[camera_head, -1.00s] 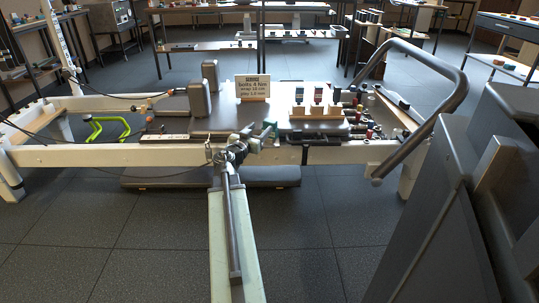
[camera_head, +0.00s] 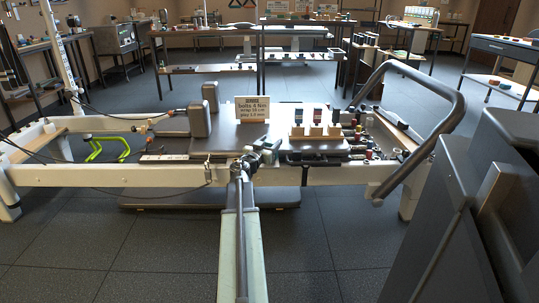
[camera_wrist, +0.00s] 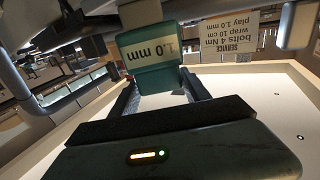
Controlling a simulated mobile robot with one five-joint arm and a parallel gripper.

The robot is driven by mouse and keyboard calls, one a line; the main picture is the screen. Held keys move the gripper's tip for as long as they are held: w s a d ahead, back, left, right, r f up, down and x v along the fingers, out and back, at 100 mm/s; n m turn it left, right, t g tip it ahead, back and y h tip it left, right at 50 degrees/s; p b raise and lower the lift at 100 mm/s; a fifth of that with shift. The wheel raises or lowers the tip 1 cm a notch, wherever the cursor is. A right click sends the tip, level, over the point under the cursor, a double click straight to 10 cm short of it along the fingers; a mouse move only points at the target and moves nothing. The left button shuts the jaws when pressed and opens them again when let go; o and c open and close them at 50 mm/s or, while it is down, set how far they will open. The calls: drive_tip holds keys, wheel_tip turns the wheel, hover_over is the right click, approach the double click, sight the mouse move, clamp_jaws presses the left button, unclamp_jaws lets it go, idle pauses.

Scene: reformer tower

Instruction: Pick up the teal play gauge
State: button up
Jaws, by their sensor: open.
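The teal play gauge (camera_wrist: 150,66) fills the upper middle of the wrist view, with a pale label reading "1.0 mm" upside down. My gripper (camera_wrist: 160,84) is open, its two dark fingers reaching toward the gauge's lower part, one on each side. I cannot tell whether either finger touches it. In the head view my gripper (camera_head: 260,150) is at the near edge of the reformer, in front of the sign. The gauge is small and partly hidden by the gripper there.
A service sign (camera_head: 252,109) stands behind the gripper and also shows in the wrist view (camera_wrist: 229,36). A wooden block rack (camera_head: 318,133) stands right of it. A grey upright pad (camera_head: 200,118) is to the left. The white reformer rail (camera_head: 110,176) runs across below my gripper.

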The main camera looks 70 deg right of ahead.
clamp_jaws()
